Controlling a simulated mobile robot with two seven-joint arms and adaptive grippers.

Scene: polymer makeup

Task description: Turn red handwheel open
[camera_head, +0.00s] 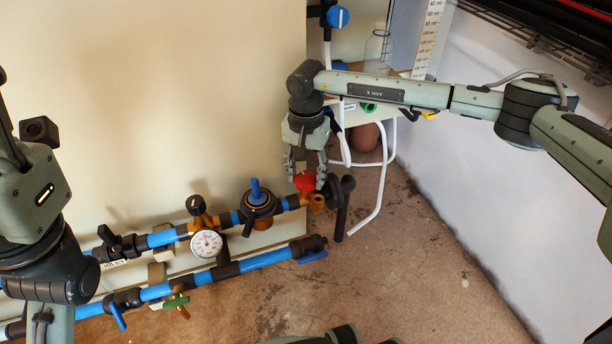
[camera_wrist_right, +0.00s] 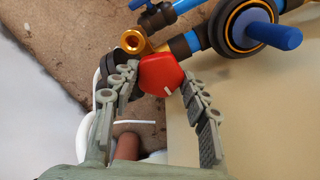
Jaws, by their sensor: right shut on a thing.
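The red handwheel (camera_head: 305,181) is at the right end of the upper blue pipe, by a brass fitting (camera_head: 317,201). In the right wrist view the red handwheel (camera_wrist_right: 161,74) shows a short white mark on its face. My right gripper (camera_head: 306,176) reaches down from above with its fingers on either side of the handwheel, shut on it. The fingertips also show in the right wrist view (camera_wrist_right: 158,78). My left arm shows at the left edge of the head view, but its fingers are out of the picture.
A pressure gauge (camera_head: 206,243) and a blue-knobbed regulator (camera_head: 257,200) sit left of the handwheel on the upper pipe. A lower blue pipe (camera_head: 265,260) runs below. A black pipe piece (camera_head: 341,205) hangs just right. The floor (camera_head: 420,270) at right is clear.

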